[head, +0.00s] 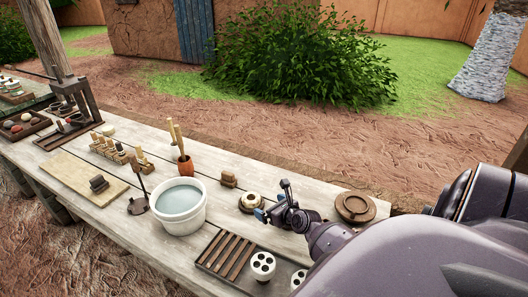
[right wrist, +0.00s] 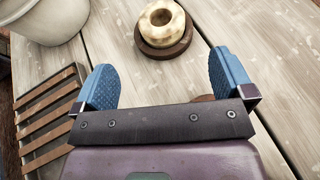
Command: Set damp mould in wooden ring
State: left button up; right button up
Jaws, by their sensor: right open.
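A cream, rounded piece with a central hole, seemingly the mould (head: 252,197), sits on a dark brown round wooden base. The mould (right wrist: 162,22) and its brown base (right wrist: 165,47) show at the top of the right wrist view, beyond the fingertips. My right gripper (head: 273,202) is open and empty, just right of the mould; its blue fingers (right wrist: 165,80) are spread wide, with bare planks between them. A round brown wooden ring (head: 356,207) lies farther right on the table, near my right arm. My left gripper is not in view.
A white bucket of water (head: 180,206) stands left of the mould. A slatted wooden rack (head: 228,254) and a white holed cylinder (head: 262,266) are at the front. Planks between mould and ring are largely clear.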

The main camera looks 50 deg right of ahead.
jog(key=shift+v, duration=0.85)
